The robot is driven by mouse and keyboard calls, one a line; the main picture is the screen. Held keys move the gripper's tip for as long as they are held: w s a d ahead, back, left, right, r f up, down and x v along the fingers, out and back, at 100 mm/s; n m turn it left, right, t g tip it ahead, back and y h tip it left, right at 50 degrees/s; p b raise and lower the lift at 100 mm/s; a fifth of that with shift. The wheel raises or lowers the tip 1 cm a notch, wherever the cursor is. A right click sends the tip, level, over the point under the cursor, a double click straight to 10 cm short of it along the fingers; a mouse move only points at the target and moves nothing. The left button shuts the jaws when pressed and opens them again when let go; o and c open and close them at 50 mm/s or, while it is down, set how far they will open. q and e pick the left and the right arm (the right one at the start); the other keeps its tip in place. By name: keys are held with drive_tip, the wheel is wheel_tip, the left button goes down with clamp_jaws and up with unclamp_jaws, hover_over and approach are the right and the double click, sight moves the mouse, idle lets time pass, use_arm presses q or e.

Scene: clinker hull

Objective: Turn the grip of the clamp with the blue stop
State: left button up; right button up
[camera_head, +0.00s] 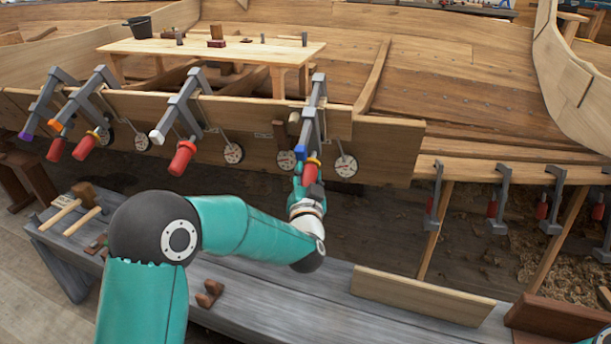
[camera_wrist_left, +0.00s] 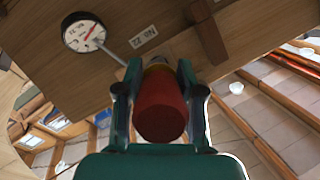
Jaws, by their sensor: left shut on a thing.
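The clamp with the blue stop (camera_head: 314,112) hangs over the plank edge, right of the other long clamps. Its red grip (camera_head: 311,170) points down at its lower end. My left gripper (camera_head: 308,184) is below the plank, shut on this grip. In the left wrist view the red grip (camera_wrist_left: 161,108) sits between the two fingers of my gripper (camera_wrist_left: 160,82), its round end facing the camera. Part of the grip is hidden by the fingers. My right gripper is not in view.
Clamps with white (camera_head: 157,137), orange (camera_head: 56,125) and purple (camera_head: 25,136) stops stand to the left. Round dials hang by the plank, one (camera_head: 346,166) close right of my gripper. A grey bench (camera_head: 240,290) with mallets and wood pieces lies below my arm.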

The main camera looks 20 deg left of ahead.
use_arm(q)
drive_tip(key=shift+r, duration=0.1)
drive_tip(key=o, duration=1.2)
drive_tip(key=shift+c, duration=0.2)
drive_tip(key=v, duration=1.2)
